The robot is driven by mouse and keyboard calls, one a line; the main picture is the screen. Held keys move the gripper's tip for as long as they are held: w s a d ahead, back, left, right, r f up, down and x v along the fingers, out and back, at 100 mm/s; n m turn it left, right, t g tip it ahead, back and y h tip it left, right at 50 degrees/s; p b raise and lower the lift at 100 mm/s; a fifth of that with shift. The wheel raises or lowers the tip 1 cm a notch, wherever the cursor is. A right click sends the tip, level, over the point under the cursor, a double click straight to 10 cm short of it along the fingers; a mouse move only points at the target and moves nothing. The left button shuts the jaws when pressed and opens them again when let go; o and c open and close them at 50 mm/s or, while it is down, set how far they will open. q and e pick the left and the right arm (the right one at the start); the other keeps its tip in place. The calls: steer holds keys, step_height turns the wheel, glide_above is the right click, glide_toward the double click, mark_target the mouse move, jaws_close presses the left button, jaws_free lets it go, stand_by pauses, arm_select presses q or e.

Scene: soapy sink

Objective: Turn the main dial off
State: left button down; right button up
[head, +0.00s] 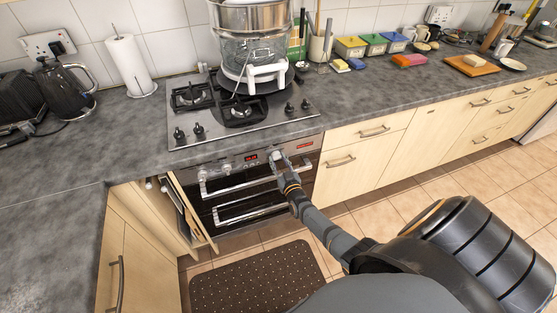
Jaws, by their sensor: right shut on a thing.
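The oven (228,195) is built in under the hob and has a dark control panel with a small red lit display (251,157). My right gripper (279,162) is at this panel, just right of the display, above the oven's upper handle. It is shut on a dial there, which its fingers mostly hide. I cannot tell which way the dial points. A smaller knob (226,165) shows on the panel left of the display. My left gripper is not in view.
The oven's handle bars (236,188) stick out just below my right gripper. A steamer pot (250,55) stands on the gas hob (210,128), which has its own black knobs. A narrow cabinet front stands ajar left of the oven. A dark mat (255,278) lies on the floor.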

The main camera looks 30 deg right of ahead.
steer(key=n+p, duration=0.1)
steer(key=n, duration=0.3)
steer(key=shift+s+d+n, duration=0.1)
steer(key=shift+n, duration=0.2)
steer(key=n+p, duration=0.1)
steer(key=n, duration=0.2)
steer(key=shift+n, duration=0.4)
steer(key=n+p, duration=0.1)
steer(key=n, duration=0.7)
steer(key=shift+d+r, duration=0.1)
steer(key=shift+r, duration=0.05)
steer(key=shift+n, duration=0.5)
steer(key=o, duration=1.1)
steer(key=v, duration=1.2)
steer(key=shift+r, duration=0.1)
